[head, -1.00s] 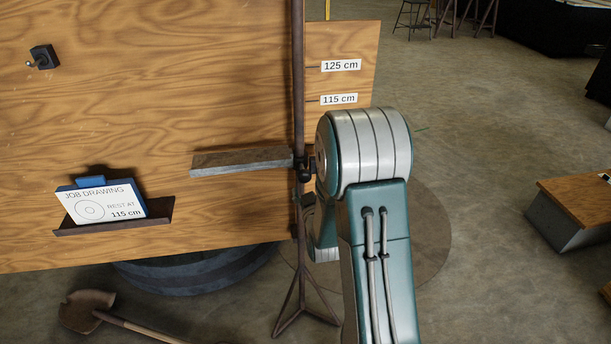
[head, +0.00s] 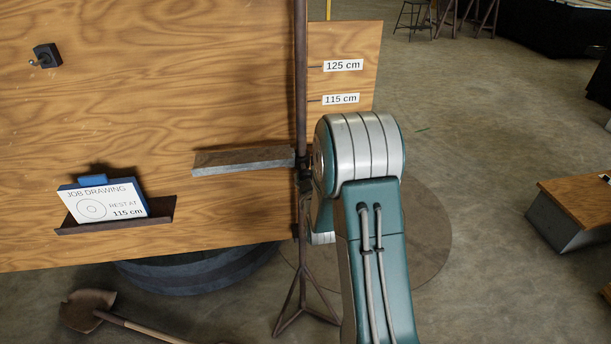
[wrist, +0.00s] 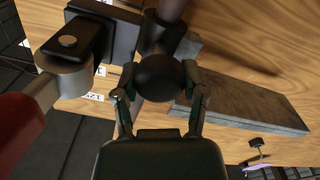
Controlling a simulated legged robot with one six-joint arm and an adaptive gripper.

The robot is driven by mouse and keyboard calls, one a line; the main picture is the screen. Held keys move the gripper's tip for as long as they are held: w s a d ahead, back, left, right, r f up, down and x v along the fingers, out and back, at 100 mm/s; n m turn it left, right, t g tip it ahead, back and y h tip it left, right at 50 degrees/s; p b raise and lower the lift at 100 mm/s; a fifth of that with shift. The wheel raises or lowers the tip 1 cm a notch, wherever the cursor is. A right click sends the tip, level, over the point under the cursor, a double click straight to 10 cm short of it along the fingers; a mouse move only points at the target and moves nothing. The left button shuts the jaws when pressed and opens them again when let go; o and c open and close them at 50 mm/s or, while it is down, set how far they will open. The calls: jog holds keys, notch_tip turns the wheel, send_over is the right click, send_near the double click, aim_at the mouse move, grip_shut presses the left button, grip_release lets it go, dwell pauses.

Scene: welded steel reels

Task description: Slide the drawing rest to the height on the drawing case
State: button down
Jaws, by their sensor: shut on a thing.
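The drawing rest (head: 243,162) is a grey plate held on an upright rusty post (head: 301,80). In the head view it appears lower than the 115 cm label (head: 341,99). The plate also shows at the right in the wrist view (wrist: 255,105). My gripper (wrist: 159,84) is shut on a round black knob (wrist: 160,75) by the post; my arm hides the gripper in the head view. The drawing case (head: 103,201) is a white card with blue behind it, reading "JOB DRAWING, REST AT 115 cm", on a small dark ledge (head: 120,216).
A wooden board (head: 150,110) stands behind the post, with a 125 cm label (head: 343,65) above the lower one. A black switch (head: 47,55) is on it. A shovel (head: 90,306) lies on the floor at lower left. A wood-topped block (head: 575,205) stands at right.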

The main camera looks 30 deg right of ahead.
notch_tip(320, 180, up, 16)
jog(key=shift+f, duration=0.15)
dwell(0.3)
jog(key=shift+w, duration=0.1)
jog(key=shift+c, duration=0.7)
grip_release()
jog(key=shift+f, duration=0.2)
jog(key=shift+a+f, duration=0.1)
jog(key=v, duration=1.2)
jog(key=shift+a, duration=0.1)
